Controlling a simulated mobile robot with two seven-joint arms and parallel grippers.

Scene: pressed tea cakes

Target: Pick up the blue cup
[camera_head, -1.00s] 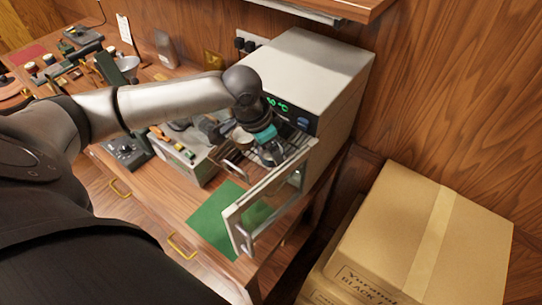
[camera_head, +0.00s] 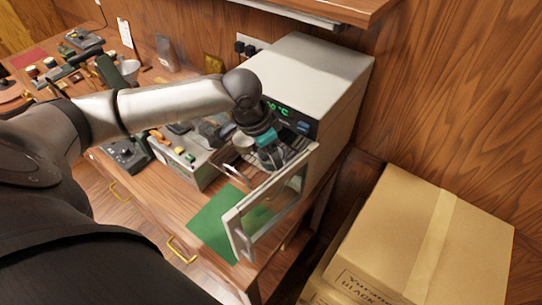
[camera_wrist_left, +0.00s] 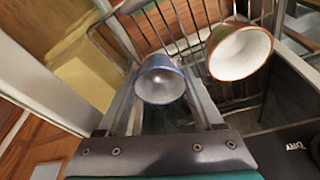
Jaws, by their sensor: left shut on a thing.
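The blue cup (camera_wrist_left: 160,82) is a small blue-grey cup with its open mouth toward the left wrist camera. It sits between the two fingers of my left gripper (camera_wrist_left: 163,98), which is shut on it. In the head view my left gripper (camera_head: 270,156) is at the open front of the oven (camera_head: 308,85), over the wire rack, and largely hides the cup. My right gripper is in neither view.
A white cup with an orange-brown outside (camera_wrist_left: 240,52) stands close beside the blue cup on the wire rack (camera_wrist_left: 178,25). The open oven door (camera_head: 236,222) juts out over a green mat (camera_head: 209,221). Cardboard boxes (camera_head: 420,235) stand at the right.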

